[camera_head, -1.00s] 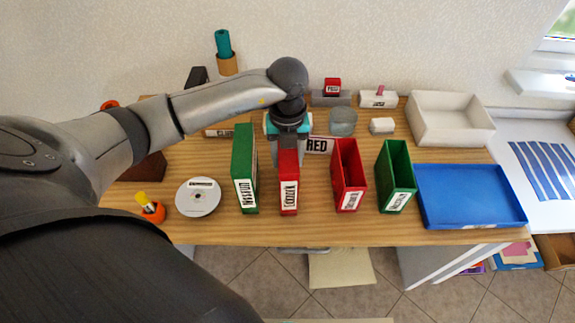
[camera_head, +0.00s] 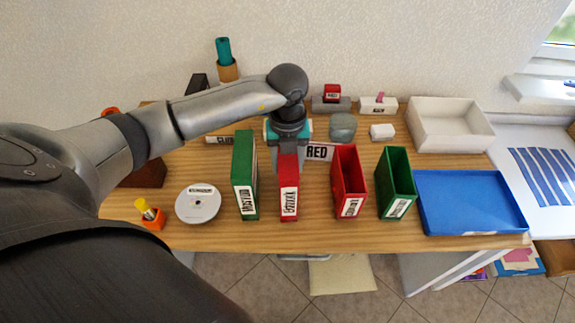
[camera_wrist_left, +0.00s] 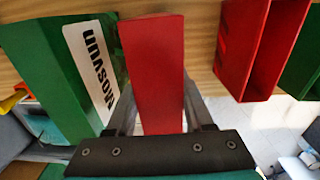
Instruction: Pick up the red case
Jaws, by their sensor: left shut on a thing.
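The narrow red case (camera_head: 289,192) stands upright on the wooden table, with a white label on its front. Its flat red face (camera_wrist_left: 153,60) fills the middle of the left wrist view. My left gripper (camera_head: 289,152) reaches down from above and is shut on the red case, with one finger on each side of it in the left wrist view (camera_wrist_left: 155,118). The gripper hides the rear part of the case's top. I cannot see it lifted off the table. My right gripper is not in view.
A green case (camera_head: 244,170) stands close on the left. An open red box (camera_head: 349,182) and an open green box (camera_head: 396,184) stand to the right, then a blue tray (camera_head: 470,205). A white disc (camera_head: 198,203) lies on the left. A white bin (camera_head: 450,128) is at the back right.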

